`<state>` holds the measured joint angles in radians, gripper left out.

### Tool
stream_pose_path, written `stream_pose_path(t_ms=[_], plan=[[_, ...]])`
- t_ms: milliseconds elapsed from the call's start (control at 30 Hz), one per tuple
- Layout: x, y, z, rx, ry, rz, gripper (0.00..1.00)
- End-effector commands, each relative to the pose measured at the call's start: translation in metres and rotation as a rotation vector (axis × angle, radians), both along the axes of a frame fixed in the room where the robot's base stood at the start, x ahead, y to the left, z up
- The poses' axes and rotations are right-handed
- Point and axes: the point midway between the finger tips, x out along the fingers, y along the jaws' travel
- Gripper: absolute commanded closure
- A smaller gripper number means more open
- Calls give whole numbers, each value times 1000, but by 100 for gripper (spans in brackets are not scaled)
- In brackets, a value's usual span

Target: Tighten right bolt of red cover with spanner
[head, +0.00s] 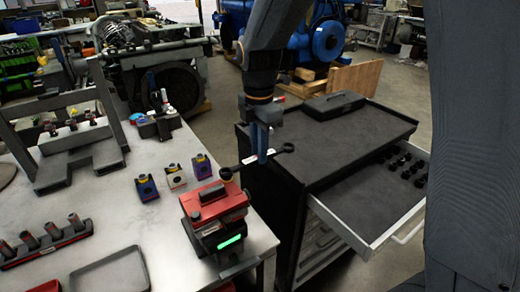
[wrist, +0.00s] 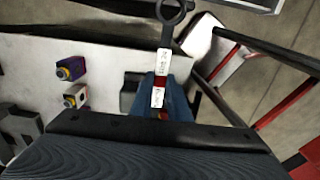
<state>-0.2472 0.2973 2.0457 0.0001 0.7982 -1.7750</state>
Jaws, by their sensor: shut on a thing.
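My gripper (head: 262,154), with blue fingers, is shut on the spanner above the gap between the workbench and the tool cabinet. The dark spanner has a ring end (head: 287,148) pointing right and white labels on its shaft (head: 250,159). Its other end reaches left toward the far right corner of the red cover (head: 214,204), by a dark round piece (head: 226,174). I cannot tell whether it is seated on a bolt there. The wrist view shows the spanner shaft (wrist: 163,62) between the blue fingers (wrist: 165,98); its far end and the red cover are hidden there.
Purple, white and blue small blocks (head: 175,176) stand left of the red cover on the metal bench (head: 150,225). The black cabinet (head: 350,142) at right has an open drawer (head: 375,205) and a black case (head: 334,105) on top. An empty tray (head: 110,273) lies in front.

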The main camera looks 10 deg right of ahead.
Motion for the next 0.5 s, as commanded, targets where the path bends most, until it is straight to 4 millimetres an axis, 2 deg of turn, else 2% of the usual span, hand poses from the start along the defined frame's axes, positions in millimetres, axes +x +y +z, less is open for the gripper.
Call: stream_pose_path(t_ms=[233, 500], plan=[[0, 0, -13, 0, 0, -1, 100], [0, 0, -13, 0, 0, -1, 100]])
